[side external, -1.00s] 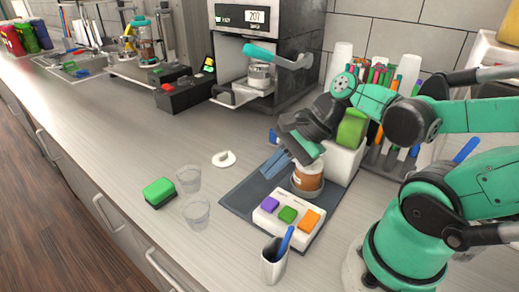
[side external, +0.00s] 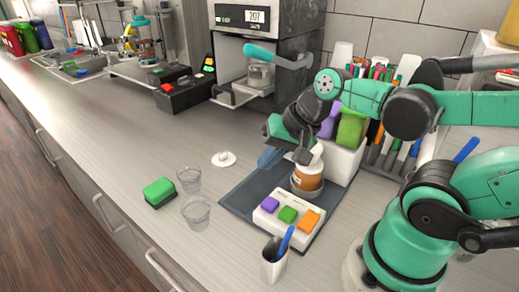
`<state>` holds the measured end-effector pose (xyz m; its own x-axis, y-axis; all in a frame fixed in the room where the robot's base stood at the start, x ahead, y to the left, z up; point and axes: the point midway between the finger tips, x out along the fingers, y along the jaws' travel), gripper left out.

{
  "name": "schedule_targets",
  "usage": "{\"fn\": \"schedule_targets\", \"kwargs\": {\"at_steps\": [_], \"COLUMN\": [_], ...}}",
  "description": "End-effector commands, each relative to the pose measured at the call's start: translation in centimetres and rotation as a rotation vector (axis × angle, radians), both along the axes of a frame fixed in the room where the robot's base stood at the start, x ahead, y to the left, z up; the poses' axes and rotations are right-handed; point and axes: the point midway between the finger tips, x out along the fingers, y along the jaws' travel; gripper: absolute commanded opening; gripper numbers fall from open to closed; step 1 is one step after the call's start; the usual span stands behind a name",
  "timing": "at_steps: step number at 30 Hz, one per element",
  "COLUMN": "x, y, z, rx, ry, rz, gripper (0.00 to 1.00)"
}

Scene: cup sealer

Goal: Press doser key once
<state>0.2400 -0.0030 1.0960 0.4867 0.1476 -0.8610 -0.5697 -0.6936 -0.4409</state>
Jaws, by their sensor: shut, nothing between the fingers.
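A white key panel (side external: 282,229) lies at the front of the dark mat (side external: 240,196). It carries a purple key (side external: 270,204), a green key (side external: 288,214) and an orange key (side external: 309,220); their labels are too small to read, so I cannot tell which is the doser key. A brown cup (side external: 307,178) with a white band stands just behind the panel.
A white box with purple (side external: 330,121) and green (side external: 351,129) parts stands behind the cup. A holder (side external: 271,262) with a blue pen stands in front of the panel. Two clear cups (side external: 196,212), a green sponge (side external: 159,191) and a white lid-like piece (side external: 223,159) lie left.

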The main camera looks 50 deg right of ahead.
Motion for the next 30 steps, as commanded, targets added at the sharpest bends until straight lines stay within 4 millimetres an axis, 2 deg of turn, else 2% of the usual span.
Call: {"fn": "schedule_targets", "kwargs": {"at_steps": [1,3,6,9,20,30], "x": [0.4,0.9,1.4,1.7,1.7,-0.1], "y": [0.2,0.2,0.3,0.4,0.3,0.8], "z": [0.3,0.9,1.5,1.8,2.1,6.0], "rx": [-0.125,-0.287,-0.454,-0.534,-0.537,-0.386], "ry": [-0.040,-0.091,-0.137,-0.158,-0.131,0.299], "rz": [0.143,0.319,0.497,0.583,0.603,0.711], "gripper": [0.00,0.00,0.00,0.00,0.00,0.00]}}
